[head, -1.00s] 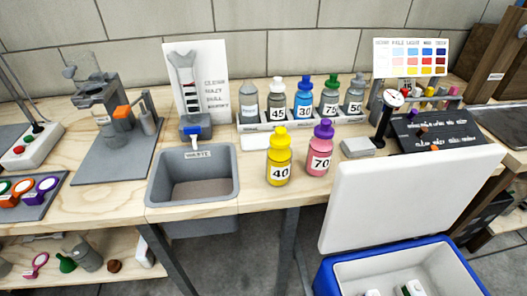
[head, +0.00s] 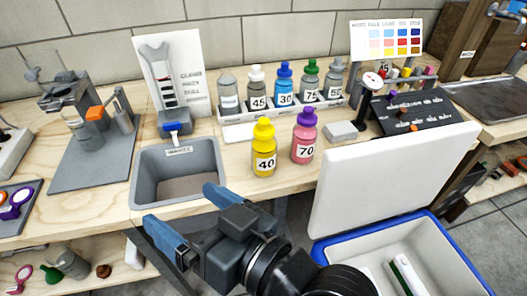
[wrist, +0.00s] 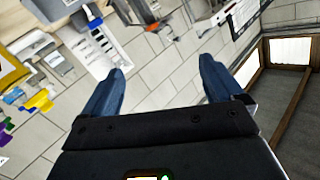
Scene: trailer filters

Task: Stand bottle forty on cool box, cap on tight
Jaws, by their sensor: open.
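The yellow bottle 40 (head: 264,150) stands upright on the bench front, with a yellow cap on top; how tight the cap is cannot be told. The cool box (head: 345,247) is blue with a white lining, on the floor at the lower right. Its white lid (head: 390,180) is raised, and a white and green item lies inside. My gripper (head: 182,213) is open and empty in front of the waste basin, left of bottle 40 and apart from it. In the wrist view its blue fingers (wrist: 158,88) are spread wide, with only wall tiles between them.
A pink bottle 70 (head: 303,137) with a purple cap stands right beside bottle 40. A white rack (head: 240,133) holds several numbered bottles behind. The grey waste basin (head: 212,186) is to the left. A grey block (head: 340,131) and a dial gauge (head: 372,81) are to the right.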

